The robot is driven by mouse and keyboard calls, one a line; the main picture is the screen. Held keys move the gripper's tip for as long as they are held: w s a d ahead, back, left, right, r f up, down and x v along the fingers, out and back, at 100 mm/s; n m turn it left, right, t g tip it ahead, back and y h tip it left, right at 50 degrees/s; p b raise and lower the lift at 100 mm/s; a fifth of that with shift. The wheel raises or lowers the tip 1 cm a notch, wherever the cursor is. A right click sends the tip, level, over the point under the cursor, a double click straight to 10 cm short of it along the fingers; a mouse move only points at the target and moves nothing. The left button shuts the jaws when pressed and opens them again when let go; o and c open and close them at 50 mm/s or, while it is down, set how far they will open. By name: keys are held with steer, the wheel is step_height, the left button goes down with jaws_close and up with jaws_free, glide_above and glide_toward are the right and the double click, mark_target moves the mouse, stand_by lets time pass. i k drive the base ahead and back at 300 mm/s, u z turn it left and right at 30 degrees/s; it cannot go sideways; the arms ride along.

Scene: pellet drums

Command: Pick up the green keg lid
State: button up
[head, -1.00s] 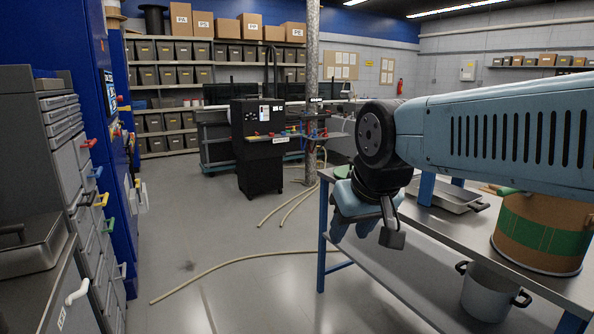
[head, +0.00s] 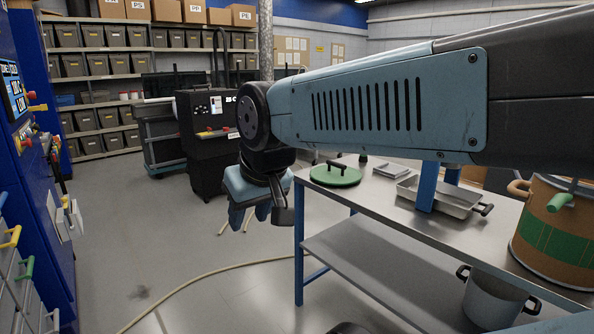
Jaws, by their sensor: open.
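The green keg lid (head: 336,176) is a flat round disc with a dark bar handle on top. It lies at the far left end of the steel workbench (head: 403,226). My gripper (head: 249,216) hangs pointing down off the bench's left end, to the left of the lid and apart from it. It is open, and nothing shows between its fingers. My arm crosses above the bench and lid.
A metal tray (head: 437,203) sits mid-bench beside a blue post (head: 427,187). A brown keg with a green band (head: 556,243) stands at right. A black machine (head: 208,128) stands behind. A hose (head: 205,281) crosses the open floor.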

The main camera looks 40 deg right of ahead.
mark_target(335, 173)
steer(key=z, duration=0.25)
steer(key=i, duration=1.1)
steer(key=z, duration=0.9)
steer(key=i, duration=0.7)
steer(key=z, duration=0.45)
steer(key=k, duration=0.8)
steer(key=z, duration=0.25)
steer(key=i, duration=0.8)
steer(key=u, duration=0.15)
